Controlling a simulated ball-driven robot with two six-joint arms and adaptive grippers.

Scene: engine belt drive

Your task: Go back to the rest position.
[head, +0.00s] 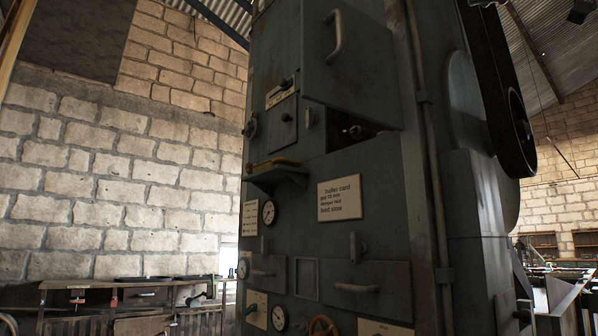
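Neither of my grippers shows in the head view, and no part of my arms can be made out. A tall dark green machine cabinet (385,215) fills the middle of the view and leans slightly in the picture. A black belt (487,60) runs down its upper right side around a wheel (519,118). A cream sign (340,198) with lettering is fixed to its front. Round gauges (268,212) sit at its lower left. An orange-brown handwheel (323,326) shows at the bottom edge.
A wooden workbench (140,283) with tools stands at the lower left against a pale block wall (110,180). A vertical pipe (428,150) runs down the cabinet. At the right, a railing or bench (562,290) stands before another brick wall. The floor is hardly visible.

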